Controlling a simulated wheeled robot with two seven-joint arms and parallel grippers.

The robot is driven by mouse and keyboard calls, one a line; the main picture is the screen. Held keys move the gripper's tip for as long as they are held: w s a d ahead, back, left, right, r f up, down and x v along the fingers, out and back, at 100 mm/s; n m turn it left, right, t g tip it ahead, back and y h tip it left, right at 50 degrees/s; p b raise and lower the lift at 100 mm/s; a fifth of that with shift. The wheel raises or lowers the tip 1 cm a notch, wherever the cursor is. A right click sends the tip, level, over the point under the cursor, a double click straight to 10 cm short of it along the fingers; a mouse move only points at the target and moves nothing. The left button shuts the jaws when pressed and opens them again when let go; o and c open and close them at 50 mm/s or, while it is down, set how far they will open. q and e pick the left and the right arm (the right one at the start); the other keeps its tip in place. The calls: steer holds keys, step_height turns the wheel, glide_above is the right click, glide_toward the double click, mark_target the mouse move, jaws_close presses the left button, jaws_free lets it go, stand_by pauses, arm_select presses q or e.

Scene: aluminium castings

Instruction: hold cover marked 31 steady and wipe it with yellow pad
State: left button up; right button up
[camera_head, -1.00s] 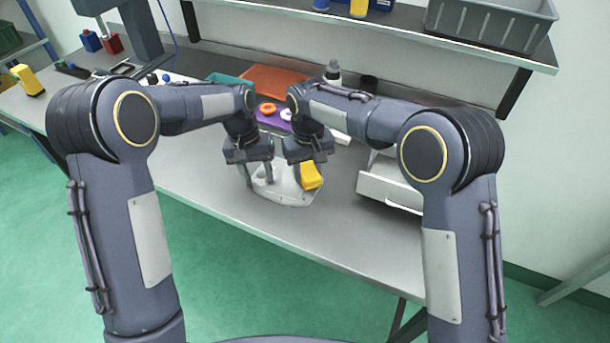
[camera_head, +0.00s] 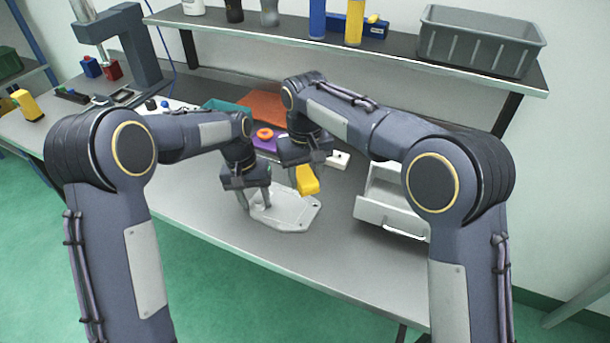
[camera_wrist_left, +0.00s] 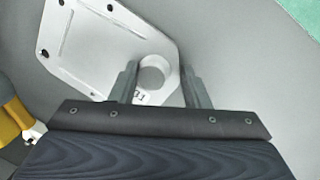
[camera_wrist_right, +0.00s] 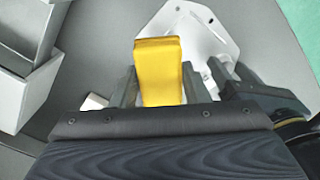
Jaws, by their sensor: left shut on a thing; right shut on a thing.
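The light grey cover (camera_head: 292,214) lies flat on the bench; its mark 31 shows by the round boss in the left wrist view (camera_wrist_left: 139,97). My left gripper (camera_head: 256,203) is shut on the cover's round boss (camera_wrist_left: 153,72), one finger on each side. My right gripper (camera_head: 304,168) is shut on the yellow pad (camera_head: 307,181), which also shows between its fingers in the right wrist view (camera_wrist_right: 159,72). The pad is by the cover's back edge and looks raised above it. The fingers partly hide the cover's near-left part.
A white open drawer unit (camera_head: 392,214) stands right of the cover. Behind are an orange tray (camera_head: 266,107), a purple holder (camera_head: 264,144) with an orange ring (camera_head: 265,133), and a teal tray (camera_head: 226,106). The bench front is clear. A shelf with a grey bin (camera_head: 480,42) hangs above.

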arm_select(q)
steer(key=shift+f, duration=0.1)
steer(key=o, duration=1.3)
step_height(320, 180, up, 12)
steer(key=w+a, duration=0.1)
steer(key=shift+a, duration=0.4)
